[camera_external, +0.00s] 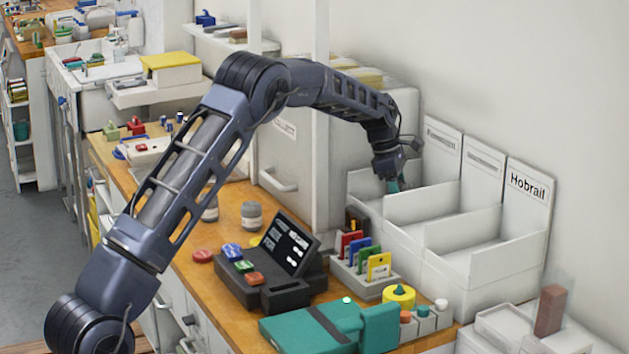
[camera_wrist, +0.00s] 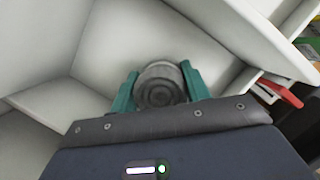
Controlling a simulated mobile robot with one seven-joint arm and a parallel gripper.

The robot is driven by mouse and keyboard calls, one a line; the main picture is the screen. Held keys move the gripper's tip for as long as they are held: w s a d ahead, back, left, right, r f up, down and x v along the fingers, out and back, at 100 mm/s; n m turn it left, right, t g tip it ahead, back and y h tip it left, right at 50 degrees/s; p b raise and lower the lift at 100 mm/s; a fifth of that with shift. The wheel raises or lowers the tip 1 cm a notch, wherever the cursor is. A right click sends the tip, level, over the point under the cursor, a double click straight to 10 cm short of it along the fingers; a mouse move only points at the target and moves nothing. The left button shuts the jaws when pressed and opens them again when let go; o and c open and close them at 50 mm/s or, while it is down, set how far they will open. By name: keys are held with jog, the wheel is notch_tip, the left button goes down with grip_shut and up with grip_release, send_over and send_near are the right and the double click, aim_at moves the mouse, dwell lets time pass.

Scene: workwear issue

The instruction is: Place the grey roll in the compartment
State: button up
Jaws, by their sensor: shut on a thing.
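The grey roll (camera_wrist: 160,86) is held end-on between the two teal fingers of my gripper (camera_wrist: 159,92) in the wrist view. White compartment walls (camera_wrist: 150,30) surround it there. In the external view my gripper (camera_external: 394,185) points down into the farthest, leftmost of three white open compartments (camera_external: 367,210). The roll is hidden in that view. I cannot tell whether the roll touches the compartment floor.
Two more empty-looking compartments (camera_external: 425,238) stand to the right, the nearest labelled Hobrail (camera_external: 530,186). A holder with coloured cards (camera_external: 366,278), a black terminal (camera_external: 272,265) and a teal case (camera_external: 310,333) stand on the wooden counter in front. A white cabinet (camera_external: 285,185) stands to the left.

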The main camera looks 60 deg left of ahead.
jog(key=shift+f, duration=0.1)
jog(key=o, duration=1)
jog(key=v, duration=1.2)
